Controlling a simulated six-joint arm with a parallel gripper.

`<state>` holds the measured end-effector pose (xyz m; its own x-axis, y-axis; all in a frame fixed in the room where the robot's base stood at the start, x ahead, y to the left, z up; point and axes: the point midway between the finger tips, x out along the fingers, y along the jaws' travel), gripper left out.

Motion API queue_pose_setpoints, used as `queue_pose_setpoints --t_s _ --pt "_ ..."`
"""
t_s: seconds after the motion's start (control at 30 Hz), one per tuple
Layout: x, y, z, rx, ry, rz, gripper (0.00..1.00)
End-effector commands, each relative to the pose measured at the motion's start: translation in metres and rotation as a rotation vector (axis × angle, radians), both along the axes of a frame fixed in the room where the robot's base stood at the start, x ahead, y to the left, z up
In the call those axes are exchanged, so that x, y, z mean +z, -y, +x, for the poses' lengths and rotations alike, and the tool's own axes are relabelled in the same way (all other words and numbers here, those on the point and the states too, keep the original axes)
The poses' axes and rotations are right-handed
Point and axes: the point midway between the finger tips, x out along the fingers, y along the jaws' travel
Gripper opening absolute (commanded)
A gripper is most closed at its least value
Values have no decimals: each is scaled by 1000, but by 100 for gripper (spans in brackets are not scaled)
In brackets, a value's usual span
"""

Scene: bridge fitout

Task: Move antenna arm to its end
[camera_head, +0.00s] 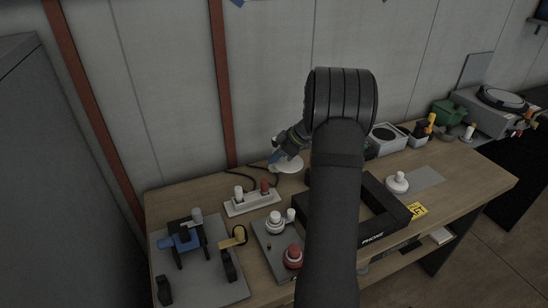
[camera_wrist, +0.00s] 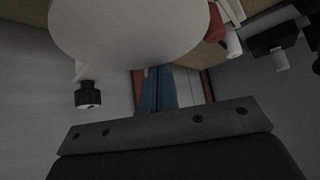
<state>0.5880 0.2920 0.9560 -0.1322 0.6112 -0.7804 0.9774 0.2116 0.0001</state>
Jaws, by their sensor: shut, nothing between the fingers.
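My gripper (camera_head: 276,158) is above the back of the wooden bench, beside a white dish-like part (camera_head: 290,164). Its blue fingers (camera_wrist: 158,90) are together and empty in the wrist view. The white part (camera_wrist: 130,25) fills the top of that view, very close to the fingers; I cannot tell whether they touch. A black knob-like piece (camera_wrist: 88,95) shows left of the fingers. I cannot tell for certain which part is the antenna arm. My own arm hides part of the bench middle.
A white block with white and red pegs (camera_head: 252,202) stands left of centre. A grey plate with a blue mechanism (camera_head: 185,240) is at front left. A black frame (camera_head: 395,215) and white knob (camera_head: 397,183) lie right. A white box (camera_head: 386,138) stands behind.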

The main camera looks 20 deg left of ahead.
Motion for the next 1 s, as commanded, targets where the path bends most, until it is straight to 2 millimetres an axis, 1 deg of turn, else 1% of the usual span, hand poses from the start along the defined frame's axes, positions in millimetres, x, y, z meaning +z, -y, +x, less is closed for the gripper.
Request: queue_pose_setpoints --t_s 0.33,0.47,0.57,0.8,0.9,1.0 --pt "-1 2 1 -3 1 -3 0" --pt "5 7 3 -4 2 -3 0" --pt "17 16 6 -6 3 -1 0" --pt "55 43 15 -3 3 0 0" --pt "67 51 17 -3 3 0 0" --pt "74 57 19 -3 1 -1 0"
